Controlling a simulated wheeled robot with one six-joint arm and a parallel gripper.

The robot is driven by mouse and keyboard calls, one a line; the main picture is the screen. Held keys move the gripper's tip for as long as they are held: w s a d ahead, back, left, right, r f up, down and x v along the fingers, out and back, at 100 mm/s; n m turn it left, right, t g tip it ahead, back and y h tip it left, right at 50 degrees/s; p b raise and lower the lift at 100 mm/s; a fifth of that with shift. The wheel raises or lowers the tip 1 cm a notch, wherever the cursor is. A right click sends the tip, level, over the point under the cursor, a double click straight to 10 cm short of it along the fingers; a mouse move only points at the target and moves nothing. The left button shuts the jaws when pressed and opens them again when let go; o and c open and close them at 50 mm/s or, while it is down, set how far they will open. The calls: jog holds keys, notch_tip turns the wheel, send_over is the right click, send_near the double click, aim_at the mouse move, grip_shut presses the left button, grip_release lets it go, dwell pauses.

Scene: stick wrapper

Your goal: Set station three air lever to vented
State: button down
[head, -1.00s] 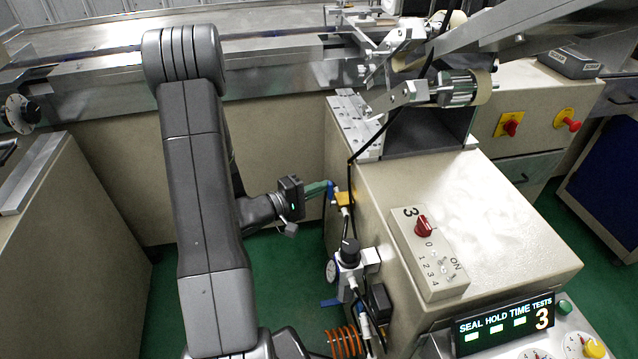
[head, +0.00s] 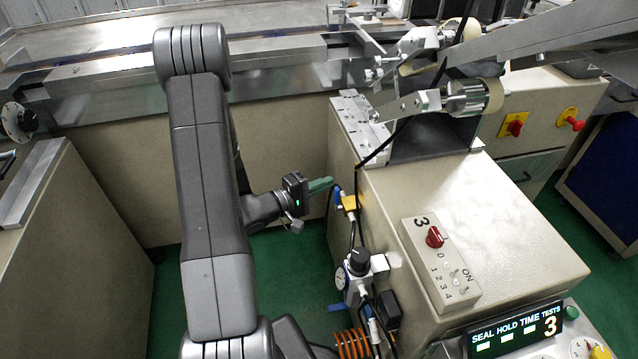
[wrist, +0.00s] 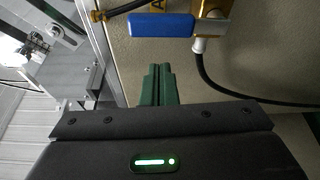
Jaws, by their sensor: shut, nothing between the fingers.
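The air lever has a blue handle (wrist: 162,25) on a brass valve (wrist: 213,12) at the side of the cream machine cabinet. In the wrist view the handle points left from the valve. In the head view the blue handle (head: 337,194) is small, beside the brass-yellow valve (head: 349,203). My gripper (head: 329,183) is shut and empty, just left of and slightly above the handle in the head view. In the wrist view its green fingertips (wrist: 157,68) lie below the handle, with a visible gap. The lever's position label is not readable.
The station box marked 3 (head: 441,264) has a red knob (head: 435,237). An air regulator (head: 355,272) with a gauge sits below the valve. A black hose (wrist: 225,88) runs from the valve. Rollers (head: 470,97) stand above the cabinet. Green floor is open left of the cabinet.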

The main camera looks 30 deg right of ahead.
jog(key=a, duration=1)
jog(key=shift+p, duration=0.35)
jog(key=shift+w+d, duration=0.1)
jog(key=shift+d, duration=0.05)
